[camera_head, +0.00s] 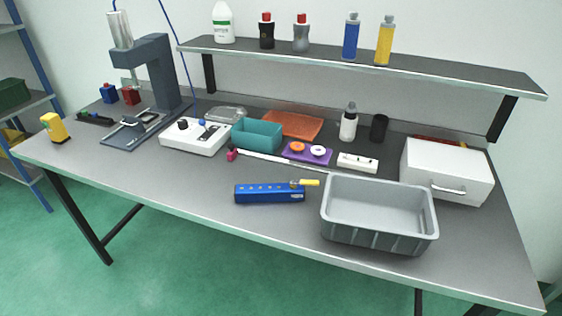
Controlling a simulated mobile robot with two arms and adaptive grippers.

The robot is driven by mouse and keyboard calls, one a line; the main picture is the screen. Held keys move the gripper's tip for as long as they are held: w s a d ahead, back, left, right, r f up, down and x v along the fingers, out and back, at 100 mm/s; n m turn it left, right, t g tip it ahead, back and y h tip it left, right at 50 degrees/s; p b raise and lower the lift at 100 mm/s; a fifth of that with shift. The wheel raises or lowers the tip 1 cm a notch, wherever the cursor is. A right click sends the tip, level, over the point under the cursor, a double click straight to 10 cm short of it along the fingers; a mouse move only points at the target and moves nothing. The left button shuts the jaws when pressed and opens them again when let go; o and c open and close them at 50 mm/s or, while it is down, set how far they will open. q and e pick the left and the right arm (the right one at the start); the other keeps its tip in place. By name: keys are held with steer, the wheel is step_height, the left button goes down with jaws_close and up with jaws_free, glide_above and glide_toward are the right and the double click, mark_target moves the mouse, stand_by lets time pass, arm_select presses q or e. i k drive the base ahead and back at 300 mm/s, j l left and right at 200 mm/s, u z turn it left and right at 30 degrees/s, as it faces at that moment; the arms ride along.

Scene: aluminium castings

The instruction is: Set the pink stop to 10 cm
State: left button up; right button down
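A small pink stop (232,155) sits at the left end of a thin white rail (268,158). The rail lies on the workbench in front of the teal bin and slants down to the right. Any scale marks on the rail are too small to read, so I cannot tell the stop's setting. Neither of my grippers is in view.
A white control box (194,137) stands left of the stop and a teal bin (257,134) behind it. A blue block (270,193) and grey crate (379,212) are in front. A purple tray (307,153) is near the rail's right end. The bench's front left is clear.

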mark_target(232, 153)
steer(key=j+z, duration=0.35)
steer(key=j, duration=0.4)
steer(key=j+z, duration=0.35)
steer(key=j, duration=0.4)
